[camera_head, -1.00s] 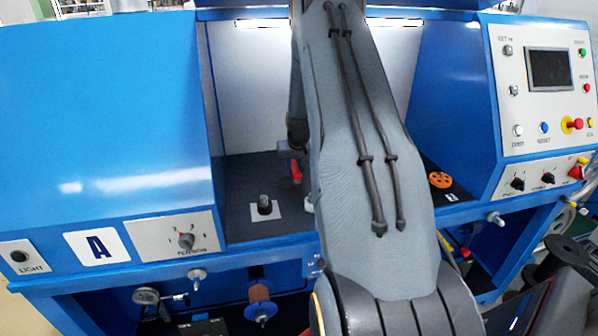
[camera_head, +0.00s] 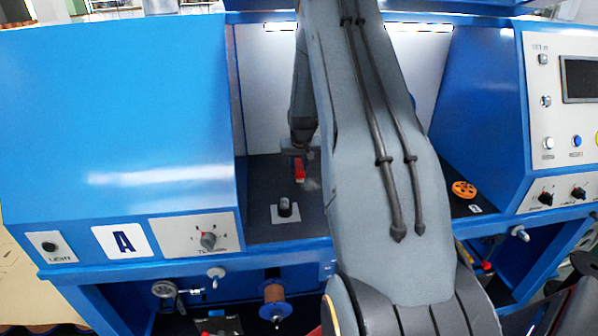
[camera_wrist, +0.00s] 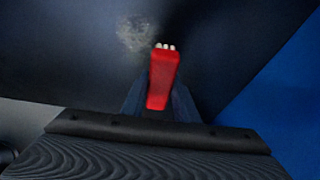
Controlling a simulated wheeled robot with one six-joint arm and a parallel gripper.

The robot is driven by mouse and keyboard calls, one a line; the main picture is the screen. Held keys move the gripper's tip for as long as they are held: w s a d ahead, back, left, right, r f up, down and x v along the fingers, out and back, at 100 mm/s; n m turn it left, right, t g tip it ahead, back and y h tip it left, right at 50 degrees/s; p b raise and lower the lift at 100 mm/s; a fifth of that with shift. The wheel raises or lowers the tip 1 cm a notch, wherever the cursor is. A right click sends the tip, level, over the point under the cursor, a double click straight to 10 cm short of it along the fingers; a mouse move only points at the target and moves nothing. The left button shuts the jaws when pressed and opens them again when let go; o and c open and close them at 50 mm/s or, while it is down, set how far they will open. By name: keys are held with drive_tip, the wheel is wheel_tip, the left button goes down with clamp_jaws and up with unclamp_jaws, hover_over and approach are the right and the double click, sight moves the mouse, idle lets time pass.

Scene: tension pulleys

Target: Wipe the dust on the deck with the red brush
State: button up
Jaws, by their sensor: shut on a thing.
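The red brush (camera_wrist: 162,80) is held between the fingers of my gripper (camera_wrist: 160,100), which is shut on it. Its pale bristle end points away from the gripper in the wrist view. The dust (camera_wrist: 137,34) is a pale speckled patch on the dark deck (camera_wrist: 70,60), just left of and beyond the bristle tips. In the head view the brush (camera_head: 300,169) is over the deck (camera_head: 262,170), with a faint pale patch of dust (camera_head: 312,184) beside it. I cannot tell whether the bristles touch the deck.
A black knob on a white plate (camera_head: 285,212) stands on the deck, left of my arm. An orange pulley (camera_head: 464,189) lies at the right. Blue housings (camera_head: 110,110) flank the deck, and a white back panel (camera_head: 265,90) closes it behind.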

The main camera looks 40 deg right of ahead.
sight(297, 163)
drive_tip(key=shift+r+p, duration=0.9)
drive_tip(key=shift+r, duration=1.55)
drive_tip(key=shift+a, duration=0.1)
